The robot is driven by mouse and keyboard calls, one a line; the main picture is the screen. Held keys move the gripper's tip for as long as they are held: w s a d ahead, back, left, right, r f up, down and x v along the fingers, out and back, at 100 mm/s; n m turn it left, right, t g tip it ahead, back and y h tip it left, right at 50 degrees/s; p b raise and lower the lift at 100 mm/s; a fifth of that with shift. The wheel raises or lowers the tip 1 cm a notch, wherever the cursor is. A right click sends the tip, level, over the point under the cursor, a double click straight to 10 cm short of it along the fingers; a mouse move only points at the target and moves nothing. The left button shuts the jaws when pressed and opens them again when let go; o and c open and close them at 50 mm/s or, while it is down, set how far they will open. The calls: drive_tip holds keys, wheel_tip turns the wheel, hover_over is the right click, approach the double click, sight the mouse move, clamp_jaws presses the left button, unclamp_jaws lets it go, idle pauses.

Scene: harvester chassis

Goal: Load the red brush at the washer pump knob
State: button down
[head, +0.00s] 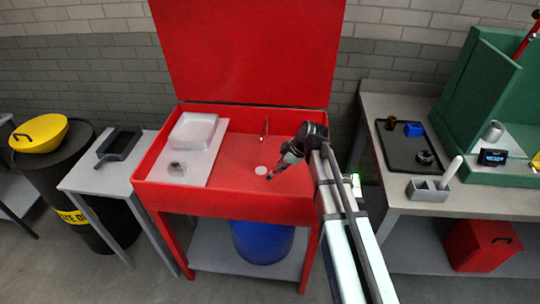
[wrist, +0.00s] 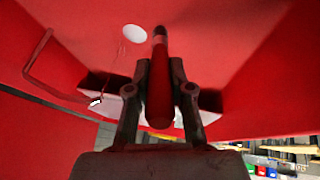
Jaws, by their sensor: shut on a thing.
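My gripper (head: 279,168) reaches over the red washer basin (head: 240,205) in the head view. In the wrist view my gripper (wrist: 160,75) is shut on the red brush (wrist: 160,92), a slim red handle with a dark tip pointing away from me. The brush's dark end (head: 269,178) shows small in the head view, near the pale round disc (head: 260,170) on the basin floor. That disc also shows in the wrist view (wrist: 135,34), left of the brush tip. I cannot make out the pump knob for certain.
The washer's raised red lid (head: 250,50) stands behind the basin. A thin spout (head: 265,127) rises at its back. A workbench (head: 400,190) stands right.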

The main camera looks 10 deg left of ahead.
drive_tip(key=s+r, duration=0.1)
drive_tip(key=s+d+r+p, duration=0.1)
drive_tip(key=s+r, duration=0.1)
drive_tip(key=shift+s+d, duration=0.2)
idle(0.7)
